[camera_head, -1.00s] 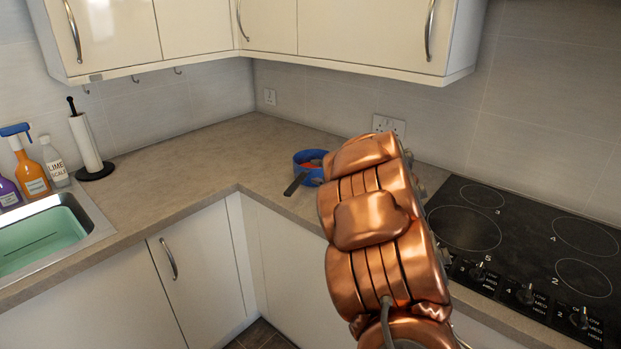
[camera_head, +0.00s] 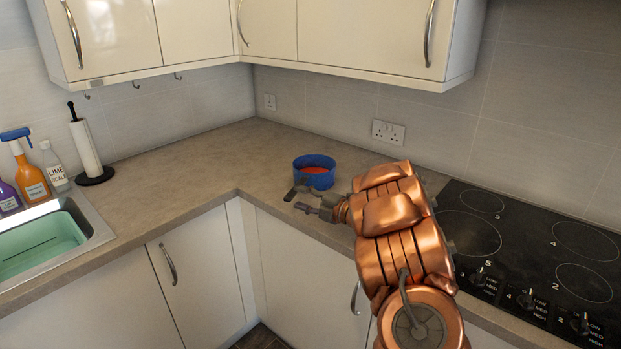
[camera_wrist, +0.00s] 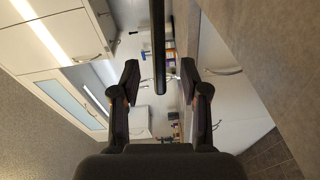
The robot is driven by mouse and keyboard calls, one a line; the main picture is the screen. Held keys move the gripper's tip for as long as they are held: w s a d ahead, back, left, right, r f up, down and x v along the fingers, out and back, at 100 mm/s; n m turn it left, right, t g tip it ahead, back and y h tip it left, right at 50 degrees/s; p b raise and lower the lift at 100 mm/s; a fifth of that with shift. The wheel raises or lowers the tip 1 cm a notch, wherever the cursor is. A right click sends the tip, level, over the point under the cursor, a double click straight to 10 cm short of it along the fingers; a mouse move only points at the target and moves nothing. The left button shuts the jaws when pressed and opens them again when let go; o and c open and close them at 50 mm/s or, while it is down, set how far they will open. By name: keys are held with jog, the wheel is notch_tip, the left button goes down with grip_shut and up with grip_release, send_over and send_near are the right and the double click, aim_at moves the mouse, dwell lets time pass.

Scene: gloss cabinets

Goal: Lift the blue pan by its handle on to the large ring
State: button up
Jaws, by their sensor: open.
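The blue pan (camera_head: 319,182), reddish inside, stands upright on the counter near the back corner, left of the hob. My gripper (camera_head: 294,200) is open at the pan's near side, over the counter's front part. In the wrist view the dark pan handle (camera_wrist: 159,50) runs down from the top edge between my two spread fingers, with a gap on both sides. In the head view I cannot clearly separate handle from fingers. The large ring (camera_head: 467,234) is at the hob's front left, bare and partly hidden by my arm.
The black hob (camera_head: 535,237) has smaller rings and knobs along its front. Wall cabinets (camera_head: 370,40) overhang the counter. A paper towel holder (camera_head: 87,150), spray bottles (camera_head: 31,178) and the sink (camera_head: 45,245) are at left. The counter (camera_head: 190,165) between is clear.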

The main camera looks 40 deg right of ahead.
aim_at(295, 195)
jog(key=shift+p+x, duration=0.55)
jog(key=shift+x, duration=1.35)
grip_shut()
jog(key=shift+r, duration=0.1)
